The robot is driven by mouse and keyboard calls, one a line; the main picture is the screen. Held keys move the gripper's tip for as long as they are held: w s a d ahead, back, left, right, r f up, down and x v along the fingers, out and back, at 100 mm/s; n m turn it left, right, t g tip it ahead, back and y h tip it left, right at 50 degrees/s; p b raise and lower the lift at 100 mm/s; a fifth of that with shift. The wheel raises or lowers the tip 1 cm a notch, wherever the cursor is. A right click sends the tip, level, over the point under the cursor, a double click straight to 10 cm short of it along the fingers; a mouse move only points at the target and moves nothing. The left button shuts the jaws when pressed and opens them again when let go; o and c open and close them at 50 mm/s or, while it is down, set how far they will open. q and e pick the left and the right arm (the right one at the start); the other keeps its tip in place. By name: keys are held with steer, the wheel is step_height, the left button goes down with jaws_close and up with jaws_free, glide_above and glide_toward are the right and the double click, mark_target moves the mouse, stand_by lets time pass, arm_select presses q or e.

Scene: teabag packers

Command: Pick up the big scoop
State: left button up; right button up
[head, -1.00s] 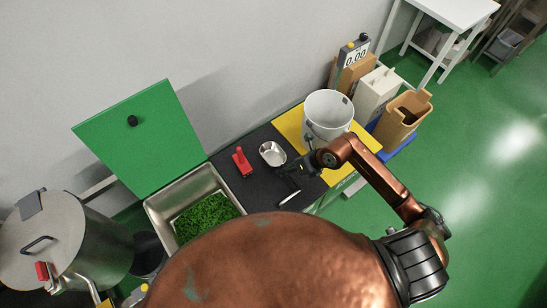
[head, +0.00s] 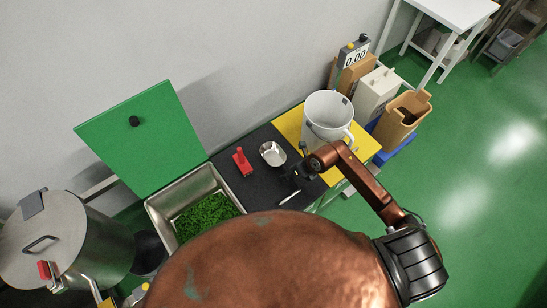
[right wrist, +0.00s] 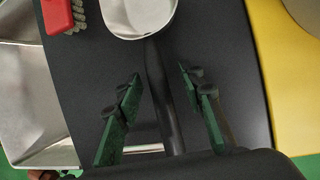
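The big scoop is a silver metal bowl (head: 272,153) with a black handle, lying on the black worktop. In the right wrist view its bowl (right wrist: 138,12) is at the top, and the handle (right wrist: 160,75) runs down between my fingers. My right gripper (right wrist: 160,82) is open, with one green-padded finger on each side of the handle and a gap on both sides. In the head view my right gripper (head: 293,176) is small and dark at the handle end. My left gripper is not in view.
A red brush (head: 242,161) lies left of the scoop, and a thin white item (head: 290,195) lies near the front edge. A steel bin (head: 155,212) of green leaves is to the left. A white bucket (head: 327,115) stands on a yellow mat (head: 291,122) to the right.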

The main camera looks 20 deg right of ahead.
steer(key=shift+f, duration=0.25)
stand_by(0.4)
steer(key=shift+c, duration=0.2)
jaws_close()
stand_by(0.3)
